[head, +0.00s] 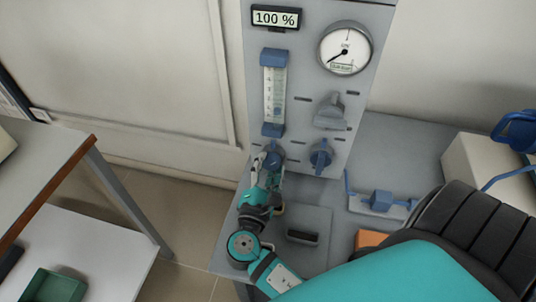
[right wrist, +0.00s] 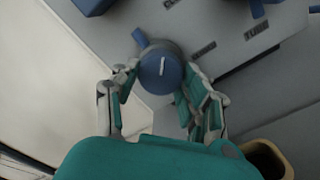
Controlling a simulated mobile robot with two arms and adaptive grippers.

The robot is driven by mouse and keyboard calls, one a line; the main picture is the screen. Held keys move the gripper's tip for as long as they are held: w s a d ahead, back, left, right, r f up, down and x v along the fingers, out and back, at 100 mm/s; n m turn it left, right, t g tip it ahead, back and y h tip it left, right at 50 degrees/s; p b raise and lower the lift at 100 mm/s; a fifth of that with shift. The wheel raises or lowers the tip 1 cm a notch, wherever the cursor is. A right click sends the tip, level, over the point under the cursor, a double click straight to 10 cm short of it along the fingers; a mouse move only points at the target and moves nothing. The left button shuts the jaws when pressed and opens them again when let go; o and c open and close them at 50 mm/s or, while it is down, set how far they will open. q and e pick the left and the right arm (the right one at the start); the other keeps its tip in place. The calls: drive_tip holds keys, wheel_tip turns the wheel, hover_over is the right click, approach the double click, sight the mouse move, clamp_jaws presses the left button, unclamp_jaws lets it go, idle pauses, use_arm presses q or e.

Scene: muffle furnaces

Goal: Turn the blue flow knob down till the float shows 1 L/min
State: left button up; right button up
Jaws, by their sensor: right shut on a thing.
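The blue flow knob (head: 273,155) sits low on the grey panel, below the clear flow tube (head: 275,95) with blue end blocks. A dark float (head: 277,111) shows in the lower part of the tube; its exact reading is too small to tell. In the right wrist view the knob (right wrist: 161,71) shows a white mark on its face, close to upright. My right gripper (head: 264,161) is shut on the knob, with one finger on each side of it in the right wrist view (right wrist: 158,92). My left gripper is out of view.
A display (head: 275,18) reads 100 % and a round gauge (head: 345,48) is at the top. A blue fitting (head: 381,201) lies right. A table (head: 60,150) stands left.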

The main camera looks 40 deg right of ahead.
drive_tip(key=o, duration=1.2)
drive_tip(key=v, duration=1.2)
